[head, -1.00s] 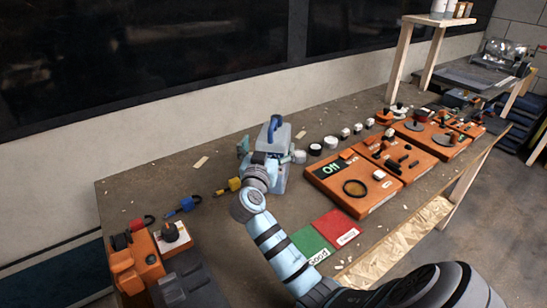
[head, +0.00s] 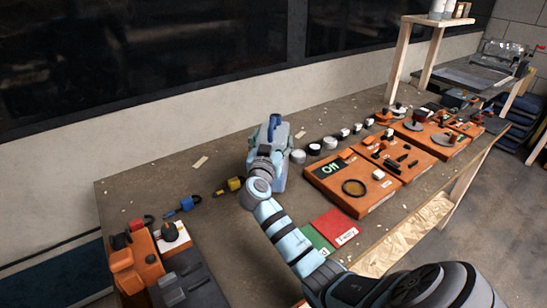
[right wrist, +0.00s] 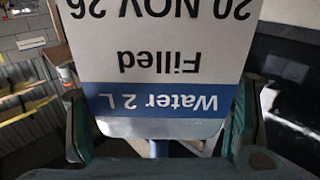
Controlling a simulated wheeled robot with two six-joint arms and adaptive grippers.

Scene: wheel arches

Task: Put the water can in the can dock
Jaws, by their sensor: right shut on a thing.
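The water can is a pale blue-grey can with a dark blue handle (head: 274,124); its body (head: 285,150) is upright at the far middle of the workbench. My right gripper (head: 268,152) is shut on it, hiding much of its near side. In the right wrist view the can's label (right wrist: 155,60) fills the space between the two fingers and reads, upside down, "Water 2 L", "Filled", "20 NOV 26". I cannot tell whether the can's base touches the bench. I cannot identify the can dock for sure. My left gripper is not in view.
Red and green mats (head: 335,227) lie near the front edge. Yellow and blue connectors (head: 235,184) lie left. An orange fixture (head: 147,255) stands at the left end.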

